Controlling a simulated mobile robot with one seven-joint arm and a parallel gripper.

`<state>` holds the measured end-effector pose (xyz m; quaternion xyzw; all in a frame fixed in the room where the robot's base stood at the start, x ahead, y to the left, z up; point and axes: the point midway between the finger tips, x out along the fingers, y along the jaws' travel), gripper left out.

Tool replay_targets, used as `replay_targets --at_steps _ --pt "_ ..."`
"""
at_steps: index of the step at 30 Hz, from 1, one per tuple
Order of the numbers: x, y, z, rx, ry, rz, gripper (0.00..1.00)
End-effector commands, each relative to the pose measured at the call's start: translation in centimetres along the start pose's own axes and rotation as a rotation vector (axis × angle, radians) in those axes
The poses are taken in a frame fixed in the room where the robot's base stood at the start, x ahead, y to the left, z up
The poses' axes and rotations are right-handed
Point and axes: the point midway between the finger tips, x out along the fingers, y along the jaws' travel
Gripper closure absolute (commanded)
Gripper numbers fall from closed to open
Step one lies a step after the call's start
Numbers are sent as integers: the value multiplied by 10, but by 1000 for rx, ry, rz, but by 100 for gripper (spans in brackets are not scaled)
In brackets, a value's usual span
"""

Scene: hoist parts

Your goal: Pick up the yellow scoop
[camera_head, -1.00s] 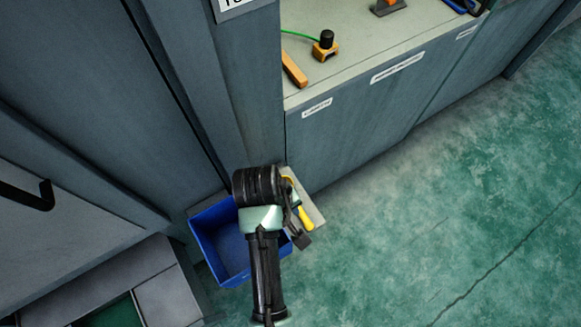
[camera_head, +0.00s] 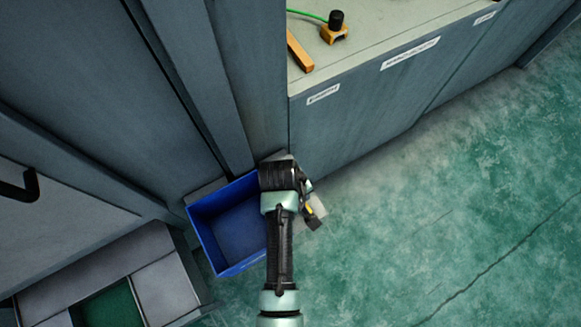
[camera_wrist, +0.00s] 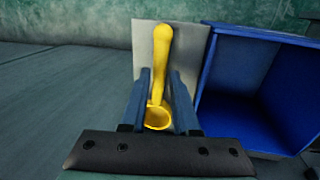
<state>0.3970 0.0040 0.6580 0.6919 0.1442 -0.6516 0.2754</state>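The yellow scoop (camera_wrist: 161,55) lies on a pale grey board (camera_wrist: 143,38) in the wrist view. Its handle points away from me and its round bowl is near my gripper's base. My gripper (camera_wrist: 160,74) is open, with one finger on each side of the scoop's neck and bowl. A narrow gap shows between the fingers and the scoop; I cannot tell whether either finger touches it. In the head view my arm and gripper (camera_head: 313,213) cover nearly all of the scoop and most of the board.
A blue bin (camera_head: 226,222) stands open and empty-looking beside the board; it also shows at right in the wrist view (camera_wrist: 250,90). A grey cabinet (camera_head: 365,125) with a worktop stands behind, carrying an orange bar (camera_head: 299,52) and a small orange part (camera_head: 334,34). The green floor (camera_head: 460,200) at right is clear.

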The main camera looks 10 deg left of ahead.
Motion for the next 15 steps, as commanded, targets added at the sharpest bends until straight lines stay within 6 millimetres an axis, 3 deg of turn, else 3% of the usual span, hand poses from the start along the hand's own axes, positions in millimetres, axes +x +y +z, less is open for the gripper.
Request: replay_targets --at_steps 4,13,15 --pt "20 0 0 0 1 0 71" --pt "23 0 0 0 2 0 71" --pt "23 0 0 1 1 0 84"
